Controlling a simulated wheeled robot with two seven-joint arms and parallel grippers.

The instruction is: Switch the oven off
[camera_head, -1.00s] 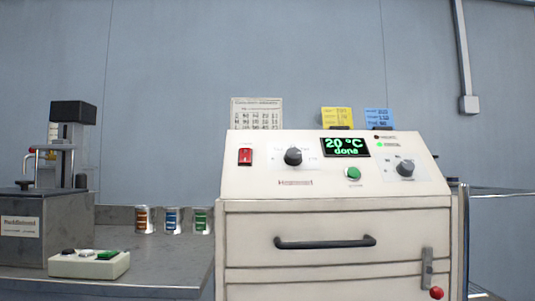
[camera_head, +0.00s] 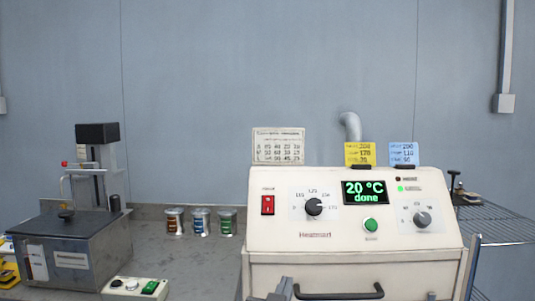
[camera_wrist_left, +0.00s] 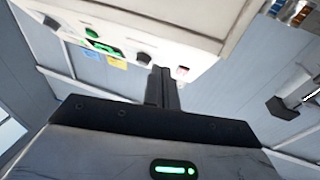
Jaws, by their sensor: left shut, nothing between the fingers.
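The oven (camera_head: 265,240) is a cream cabinet with a sloped control panel. Its red rocker switch (camera_head: 267,205) is at the panel's left end; it also shows in the left wrist view (camera_wrist_left: 182,71). My left gripper (camera_head: 282,287) shows at the bottom edge, in front of the oven and below the switch. In the left wrist view its fingers (camera_wrist_left: 163,88) are together and empty, apart from the switch as far as I can tell. My right gripper is not in view.
The panel also holds two black knobs (camera_head: 313,207) and a green button (camera_head: 371,225). The door handle (camera_head: 338,295) is below. A wire rack (camera_head: 495,225) stands at right.

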